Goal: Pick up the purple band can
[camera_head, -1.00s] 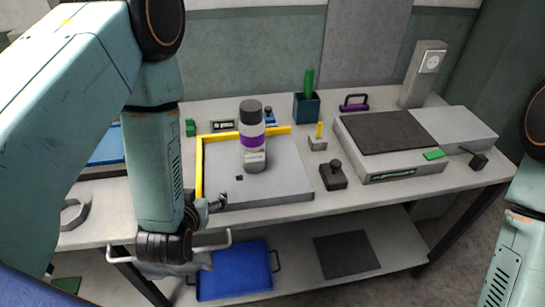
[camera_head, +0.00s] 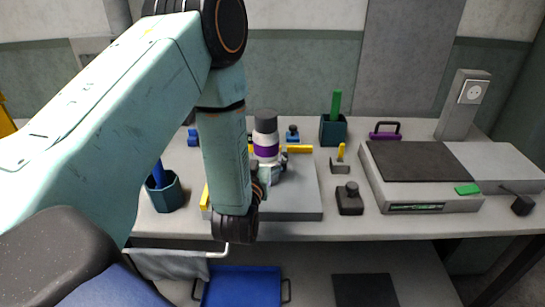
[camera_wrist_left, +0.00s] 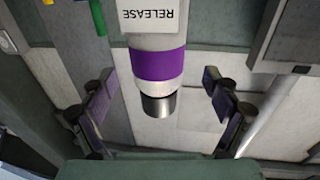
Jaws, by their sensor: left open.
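The purple band can (camera_head: 266,139), pale with a dark cap and a purple band, stands upright on the grey board with yellow edging (camera_head: 290,203). My left gripper (camera_head: 276,165) is at the can's lower part, which it partly hides. In the left wrist view the can (camera_wrist_left: 156,66) appears upside down, with a "RELEASE" label above the band. The two fingers of my left gripper (camera_wrist_left: 160,104) are open, one on each side of the can, with a gap on both sides. My right gripper is out of view.
A dark teal holder with a green stick (camera_head: 333,130) stands behind right. A black knobbed block (camera_head: 349,199) and a small yellow-tipped stand (camera_head: 340,160) are right of the board. A hexagonal cup (camera_head: 165,193) is left. A dark-topped machine (camera_head: 415,162) fills the right side.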

